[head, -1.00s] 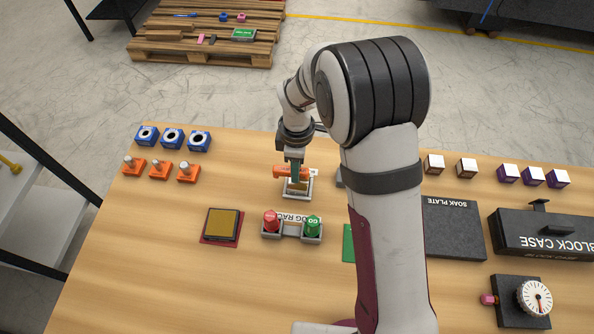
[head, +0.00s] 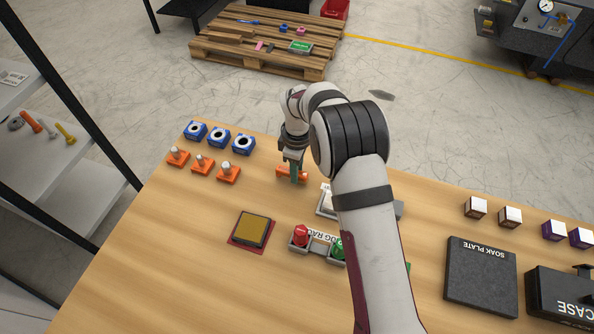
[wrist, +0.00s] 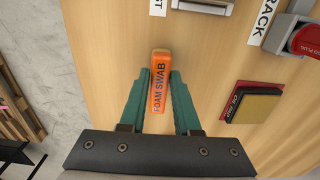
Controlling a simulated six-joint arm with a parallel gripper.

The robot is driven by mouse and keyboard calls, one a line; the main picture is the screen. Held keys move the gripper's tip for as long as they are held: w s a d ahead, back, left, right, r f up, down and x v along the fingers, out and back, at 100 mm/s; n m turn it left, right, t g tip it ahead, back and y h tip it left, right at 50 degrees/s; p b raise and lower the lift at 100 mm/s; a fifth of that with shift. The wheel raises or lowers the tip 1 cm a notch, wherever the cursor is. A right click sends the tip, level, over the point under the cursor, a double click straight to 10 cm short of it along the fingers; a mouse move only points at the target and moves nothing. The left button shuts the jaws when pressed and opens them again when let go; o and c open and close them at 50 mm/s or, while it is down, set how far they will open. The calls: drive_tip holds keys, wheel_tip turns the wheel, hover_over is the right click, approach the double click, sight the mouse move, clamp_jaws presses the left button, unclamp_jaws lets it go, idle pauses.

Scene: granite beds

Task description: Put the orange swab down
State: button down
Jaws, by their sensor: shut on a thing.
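The orange swab, lettered FOAM SWAB, lies between my green fingers in the wrist view (wrist: 160,88) and shows below my gripper in the head view (head: 284,171). My gripper (head: 292,176) is shut on it; both fingers flank its sides in the wrist view (wrist: 160,76). The swab is over bare wood, to the left of the pale rest (head: 325,207). I cannot tell whether it touches the table. My arm hides part of the rest.
Orange blocks with white pegs (head: 202,165) and blue blocks (head: 219,138) stand to the left. A gold-topped pad (head: 252,229) and a rack with a red knob (head: 301,235) and a green knob (head: 338,249) are nearer. Bare wood lies around the swab.

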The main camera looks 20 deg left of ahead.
drive_tip(key=shift+f, duration=0.45)
drive_tip(key=c, duration=0.6)
unclamp_jaws()
drive_tip(key=shift+f, duration=0.1)
